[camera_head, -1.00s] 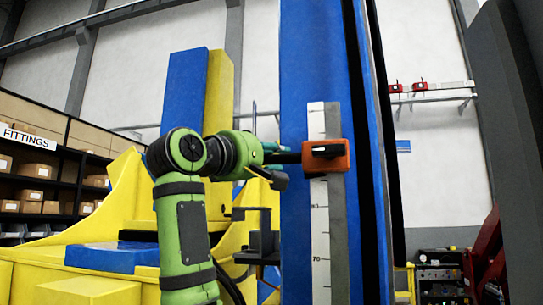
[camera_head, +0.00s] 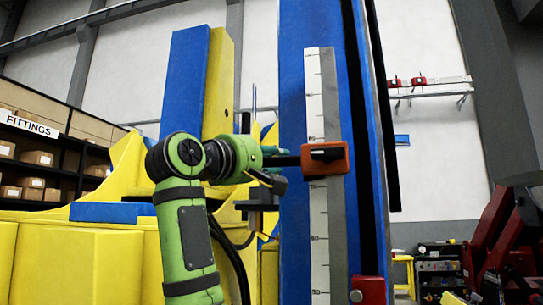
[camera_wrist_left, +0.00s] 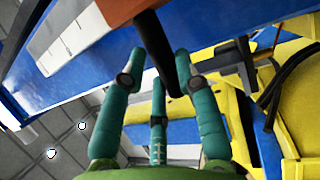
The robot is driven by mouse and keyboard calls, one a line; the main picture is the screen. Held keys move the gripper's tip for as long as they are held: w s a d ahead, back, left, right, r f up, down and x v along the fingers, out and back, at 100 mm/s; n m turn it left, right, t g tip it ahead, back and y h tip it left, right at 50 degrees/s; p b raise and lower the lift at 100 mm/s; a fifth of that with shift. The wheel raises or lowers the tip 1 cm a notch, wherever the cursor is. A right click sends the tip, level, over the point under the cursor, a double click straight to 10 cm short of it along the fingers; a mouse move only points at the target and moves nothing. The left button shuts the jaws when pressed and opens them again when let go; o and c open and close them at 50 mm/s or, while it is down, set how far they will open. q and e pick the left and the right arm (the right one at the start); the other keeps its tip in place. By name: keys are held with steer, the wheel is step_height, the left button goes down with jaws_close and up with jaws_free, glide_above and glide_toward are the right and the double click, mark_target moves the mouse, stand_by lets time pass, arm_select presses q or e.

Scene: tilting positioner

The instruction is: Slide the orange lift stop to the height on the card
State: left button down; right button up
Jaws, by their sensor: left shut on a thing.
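The orange lift stop (camera_head: 336,160) sits on the white scale strip (camera_head: 318,255) of the tall blue column (camera_head: 293,60). A dark handle sticks out of its left side. My left gripper (camera_head: 283,160) is shut on this handle, left of the stop. In the left wrist view the teal fingers (camera_wrist_left: 158,80) close around the dark handle (camera_wrist_left: 155,45), with the orange stop (camera_wrist_left: 122,10) at the top edge. A mark near 70 shows just below the stop and one near 60 lower down; small digits are hard to read. The card and my right gripper are not in view.
A red block (camera_head: 370,290) sits low on the column. Yellow and blue machine parts (camera_head: 100,250) stand behind my left arm. A shelf labelled FITTINGS (camera_head: 30,125) is at the left. Red machinery (camera_head: 500,240) is at the right.

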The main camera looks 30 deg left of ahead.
arm_select(q)
step_height(320, 180, down, 7)
steer(key=b, duration=0.4)
steer(key=shift+w+r, duration=0.15)
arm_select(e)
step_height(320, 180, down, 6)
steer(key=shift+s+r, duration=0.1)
arm_select(q)
steer(key=c, duration=0.9)
jaws_free()
steer(key=v, duration=1.1)
steer(key=shift+s+a, duration=0.3)
steer(key=shift+s, duration=0.05)
